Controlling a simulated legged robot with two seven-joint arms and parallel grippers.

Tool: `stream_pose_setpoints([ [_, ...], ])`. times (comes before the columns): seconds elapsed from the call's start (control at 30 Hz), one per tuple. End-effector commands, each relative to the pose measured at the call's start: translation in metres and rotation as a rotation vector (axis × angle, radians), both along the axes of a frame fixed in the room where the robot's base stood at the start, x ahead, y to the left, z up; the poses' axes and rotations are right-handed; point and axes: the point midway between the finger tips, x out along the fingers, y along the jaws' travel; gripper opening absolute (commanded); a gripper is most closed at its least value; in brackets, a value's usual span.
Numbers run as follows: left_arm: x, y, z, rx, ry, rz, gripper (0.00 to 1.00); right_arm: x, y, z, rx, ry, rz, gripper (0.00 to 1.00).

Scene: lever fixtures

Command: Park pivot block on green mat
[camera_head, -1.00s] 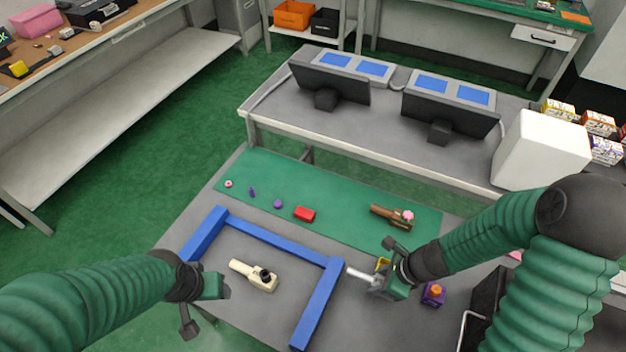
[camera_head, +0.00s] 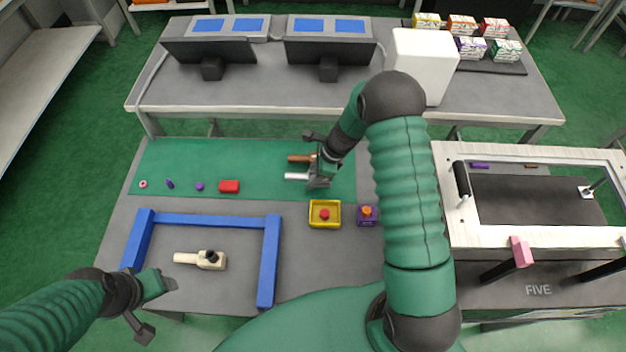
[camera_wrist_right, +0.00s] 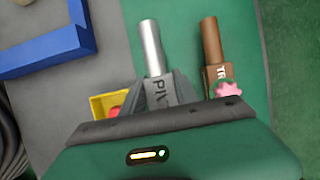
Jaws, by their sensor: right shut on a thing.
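The pivot block, a grey block lettered "PIV" (camera_wrist_right: 158,92) with a silver rod (camera_wrist_right: 150,45), is between the fingers of my right gripper (camera_wrist_right: 160,98). In the head view the silver rod (camera_head: 296,176) points left over the right part of the green mat (camera_head: 260,155). My right gripper (camera_head: 317,179) is shut on the block; I cannot tell whether the block touches the mat. My left gripper (camera_head: 168,284) hangs empty at the lower left, beside the blue frame; its finger gap is unclear.
A brown lever block (camera_wrist_right: 212,45) with a pink knob lies close beside the pivot block on the mat. A yellow tray (camera_head: 325,225), purple box (camera_head: 367,220), blue frame (camera_head: 269,260) and cream lever (camera_head: 205,259) stand nearer.

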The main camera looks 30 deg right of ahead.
Motion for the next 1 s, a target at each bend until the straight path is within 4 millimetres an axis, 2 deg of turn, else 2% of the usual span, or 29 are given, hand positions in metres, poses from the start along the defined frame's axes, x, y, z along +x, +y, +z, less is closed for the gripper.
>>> stream_pose_setpoints([
  [0.2, 0.0, 0.0, -0.006, 0.0, 0.0, 0.001, 0.61, 0.002, -0.003, -0.036, 0.004, 0.002, -0.002, 0.0],
  [0.47, 0.0, 0.0, -0.006, 0.0, 0.0, 0.0, 0.61, 0.002, -0.003, -0.036, 0.003, -0.001, -0.002, 0.0],
  [0.5, 0.0, 0.0, -0.006, 0.0, 0.0, 0.0, 0.61, 0.002, -0.003, -0.036, 0.003, -0.001, -0.002, 0.41],
  [0.6, 0.0, 0.0, -0.006, 0.0, 0.0, 0.0, 0.61, 0.002, -0.003, -0.036, 0.002, -0.001, -0.001, 0.54],
  [0.63, 0.0, 0.0, -0.006, 0.0, 0.0, 0.0, 0.61, 0.002, -0.003, -0.036, 0.002, -0.001, -0.001, 0.58],
  [0.9, 0.0, 0.0, -0.005, 0.0, 0.0, 0.001, 0.61, 0.002, -0.003, -0.035, 0.002, 0.0, -0.001, 0.58],
  [1.0, 0.0, 0.0, -0.004, 0.0, 0.0, 0.001, 0.61, 0.001, -0.006, -0.029, 0.003, -0.001, -0.001, 0.58],
])
